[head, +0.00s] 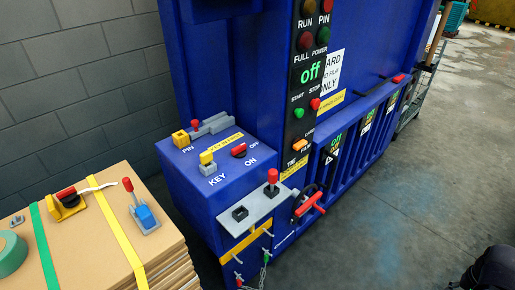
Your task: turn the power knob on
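A red knob (239,150) sits on the sloped top of the blue control box (215,222), with the words OFF at its upper right and ON below it. Its handle lies slanted; I cannot tell its exact setting. The black panel (312,47) behind carries the words FULL and POWER between dark lamps and a green display (311,73) reading "off". My gripper is not seen in this view; nothing touches the red knob.
A yellow key piece (207,158) and a yellow PIN block (180,139) stand beside the knob. A grey plate with a red-topped lever (272,182) juts out in front. Strapped cardboard (100,222) stands at left. A dark shape fills the lower right corner. Floor at right is clear.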

